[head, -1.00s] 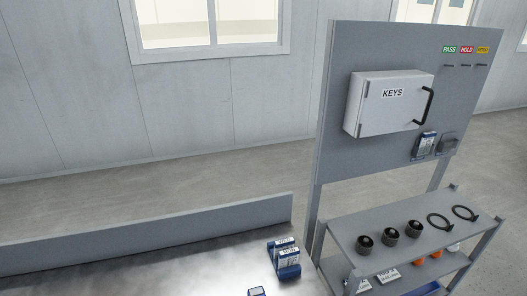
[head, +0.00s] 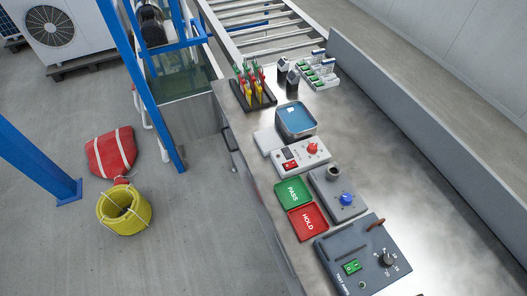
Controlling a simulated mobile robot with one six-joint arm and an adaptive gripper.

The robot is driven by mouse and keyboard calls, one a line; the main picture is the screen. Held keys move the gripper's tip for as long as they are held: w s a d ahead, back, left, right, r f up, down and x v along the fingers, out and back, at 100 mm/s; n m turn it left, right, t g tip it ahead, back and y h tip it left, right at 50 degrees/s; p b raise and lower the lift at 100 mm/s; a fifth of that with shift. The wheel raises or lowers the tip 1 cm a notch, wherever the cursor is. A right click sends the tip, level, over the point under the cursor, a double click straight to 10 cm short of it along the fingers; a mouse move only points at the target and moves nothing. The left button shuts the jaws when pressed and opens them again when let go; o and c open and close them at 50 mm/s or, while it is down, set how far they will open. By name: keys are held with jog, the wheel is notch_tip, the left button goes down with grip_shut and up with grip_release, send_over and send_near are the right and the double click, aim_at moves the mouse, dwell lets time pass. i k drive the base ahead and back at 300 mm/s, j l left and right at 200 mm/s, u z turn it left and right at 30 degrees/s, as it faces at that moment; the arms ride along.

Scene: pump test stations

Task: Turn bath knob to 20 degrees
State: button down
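Three knobs show on the steel bench in the head view; I cannot read which is the bath knob. A red knob (head: 312,148) sits on a white control box (head: 291,167) with a dark display and a red switch, next to a square container of blue liquid (head: 296,120). A blue knob (head: 346,199) is on a grey box (head: 325,187) that also carries a grey cylinder. A black knob (head: 386,259) with a numbered scale is on a dark panel (head: 335,246) with a green switch. The knob angles are too small to read. My gripper is not in view.
Green PASS (head: 293,193) and red HOLD (head: 308,221) trays lie along the bench's left edge. The bench's right side is clear up to a grey upstand (head: 430,110). Blue frame posts stand left.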

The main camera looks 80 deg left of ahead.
aim_at(312, 149)
jog(key=u, duration=2.4)
jog(key=i+j, duration=0.95)
jog(key=i, duration=0.1)
